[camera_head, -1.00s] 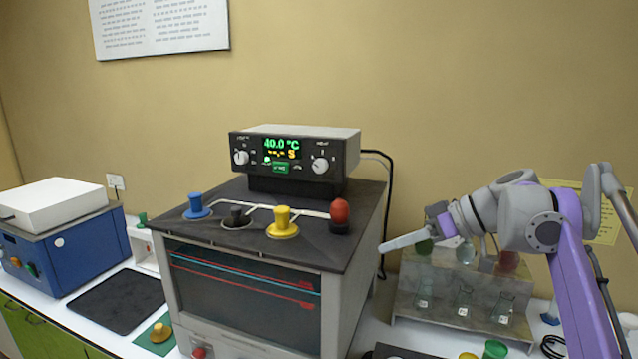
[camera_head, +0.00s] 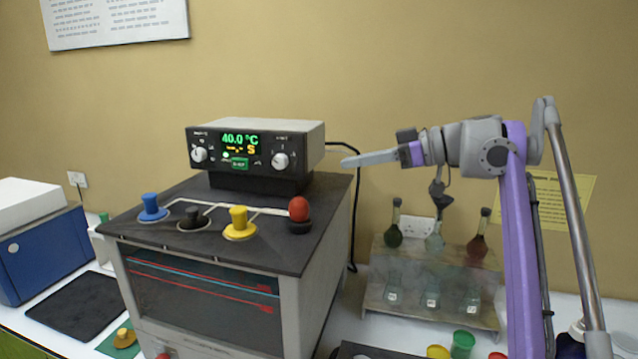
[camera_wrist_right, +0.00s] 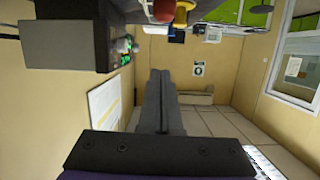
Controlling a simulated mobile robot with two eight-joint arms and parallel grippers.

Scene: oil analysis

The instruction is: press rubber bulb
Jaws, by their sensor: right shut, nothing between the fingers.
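The red rubber bulb (camera_head: 299,209) stands in a dark socket at the right end of the top of the grey viscometer bath (camera_head: 270,255). In the right wrist view the red bulb (camera_wrist_right: 164,10) shows at the top edge, partly cut off. My right gripper (camera_head: 345,162) is shut and empty, its fingers pointing left. In the head view it is up and to the right of the bulb, apart from it. Its closed fingers (camera_wrist_right: 158,90) also show in the right wrist view. My left gripper is not in view.
Yellow (camera_head: 239,223), black (camera_head: 193,218) and blue (camera_head: 150,207) knobs stand left of the bulb. A control unit (camera_head: 265,150) reading 40.0 °C sits behind them. A rack of flasks (camera_head: 440,312) stands below my right arm. A blue box (camera_head: 45,250) is at left.

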